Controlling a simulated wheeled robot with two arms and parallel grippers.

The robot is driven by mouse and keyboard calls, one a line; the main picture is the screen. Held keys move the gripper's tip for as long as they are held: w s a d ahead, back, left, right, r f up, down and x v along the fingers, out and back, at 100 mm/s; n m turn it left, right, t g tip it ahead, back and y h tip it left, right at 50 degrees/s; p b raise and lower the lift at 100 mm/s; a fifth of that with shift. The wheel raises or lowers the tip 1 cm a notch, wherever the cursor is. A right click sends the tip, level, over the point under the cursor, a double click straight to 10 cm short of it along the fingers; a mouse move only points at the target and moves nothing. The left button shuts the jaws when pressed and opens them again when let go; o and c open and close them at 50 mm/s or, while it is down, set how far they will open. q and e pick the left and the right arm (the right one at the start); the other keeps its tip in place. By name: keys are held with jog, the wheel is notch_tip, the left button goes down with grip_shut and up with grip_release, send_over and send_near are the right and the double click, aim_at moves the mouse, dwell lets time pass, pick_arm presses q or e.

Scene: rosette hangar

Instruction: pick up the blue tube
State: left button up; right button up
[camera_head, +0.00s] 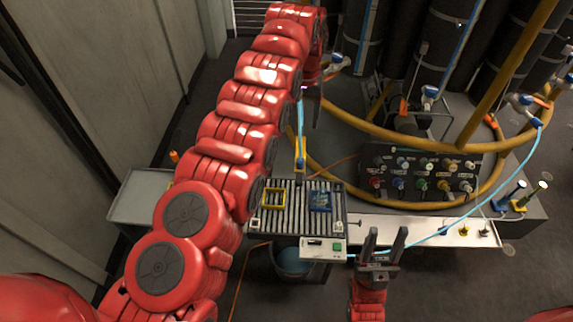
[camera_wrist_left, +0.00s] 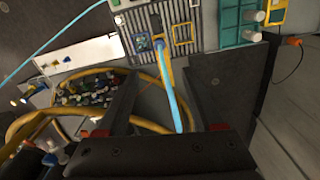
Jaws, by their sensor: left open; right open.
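A light-blue tube (camera_head: 301,122) runs down to a yellow fitting (camera_head: 300,158) at the back of a slatted rack (camera_head: 297,222). In the left wrist view the tube (camera_wrist_left: 176,95) passes between the fingers of my left gripper (camera_wrist_left: 165,85), which is open; I cannot tell whether they touch. In the head view my left gripper (camera_head: 310,102) is small and partly hidden by my red arm. Another light-blue tube (camera_head: 508,163) curves from a valve at the right to the front shelf. My right gripper (camera_head: 384,243) is open and empty, in front of the shelf.
A yellow frame (camera_head: 274,197) and a blue part (camera_head: 321,201) lie on the rack. A control box (camera_head: 323,247) is in front, above a bucket (camera_head: 290,262). A knob panel (camera_head: 420,172) and a thick yellow hose (camera_head: 392,136) lie right of the tube. Dark cylinders stand behind.

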pick_arm(q)
jog(key=b, duration=0.6)
send_over(300, 160)
notch_tip(300, 160, down, 8)
jog(key=shift+s+d+r, duration=0.1)
jog(key=shift+d, duration=0.05)
notch_tip(300, 160, down, 4)
jog(key=shift+f+p, duration=0.1)
jog(key=shift+p, duration=0.85)
jog(key=shift+f+p, duration=0.4)
jog(key=shift+f, duration=0.05)
jog(key=shift+f+p, duration=0.75)
jog(key=shift+f, duration=0.2)
jog(key=shift+f+b, duration=0.6)
jog(key=shift+f, duration=0.8)
grip_shut()
